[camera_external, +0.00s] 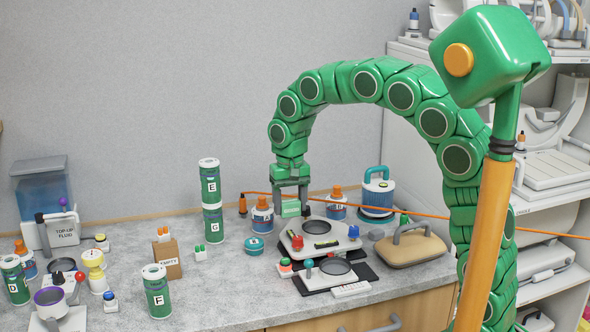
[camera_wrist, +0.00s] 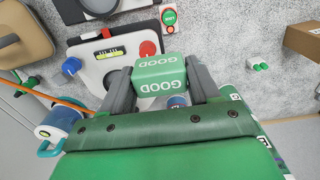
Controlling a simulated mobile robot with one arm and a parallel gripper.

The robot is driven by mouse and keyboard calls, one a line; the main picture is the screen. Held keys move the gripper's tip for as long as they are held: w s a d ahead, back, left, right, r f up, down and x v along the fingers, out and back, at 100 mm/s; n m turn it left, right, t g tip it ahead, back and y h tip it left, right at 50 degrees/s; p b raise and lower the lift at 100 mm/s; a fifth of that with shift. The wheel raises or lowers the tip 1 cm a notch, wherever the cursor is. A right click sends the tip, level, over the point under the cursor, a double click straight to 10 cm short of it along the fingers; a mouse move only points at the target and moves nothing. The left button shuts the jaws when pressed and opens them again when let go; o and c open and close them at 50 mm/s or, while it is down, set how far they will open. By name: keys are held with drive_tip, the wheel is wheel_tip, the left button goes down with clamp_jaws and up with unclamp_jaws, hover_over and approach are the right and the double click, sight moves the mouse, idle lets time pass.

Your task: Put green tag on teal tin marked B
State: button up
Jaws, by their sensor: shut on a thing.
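The green tag (camera_wrist: 160,76), a small block with the word GOOD on its faces, is between my gripper's two grey fingers (camera_wrist: 155,88) in the wrist view. My gripper (camera_external: 290,202) is shut on it. In the external view the tag (camera_external: 290,209) hangs above the bench, behind the white balance-like device. A small round teal tin (camera_external: 254,244) lies on the bench, lower left of my gripper and apart from it. Its white label is too small to read surely. I cannot pick this tin out in the wrist view.
Orange-capped jars A (camera_external: 262,220) and B (camera_external: 337,207) stand close on either side of my gripper. The white device (camera_external: 345,240) is in front. Green cans E (camera_external: 209,182) and G (camera_external: 213,224) are stacked at left.

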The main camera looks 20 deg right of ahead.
drive_tip(key=shift+w+a+f, duration=0.15)
drive_tip(key=shift+a+f, duration=0.05)
drive_tip(key=w+a+f, duration=0.4)
drive_tip(key=w, duration=0.3)
hover_over(254, 241)
drive_tip(key=f, duration=0.5)
drive_tip(key=shift+s+d, duration=0.1)
drive_tip(key=shift+s, duration=0.3)
drive_tip(key=shift+w+f, duration=0.25)
drive_tip(key=shift+f, duration=1.55)
drive_tip(key=shift+f, duration=0.1)
drive_tip(key=o, duration=1.1)
drive_tip(key=shift+c, duration=0.2)
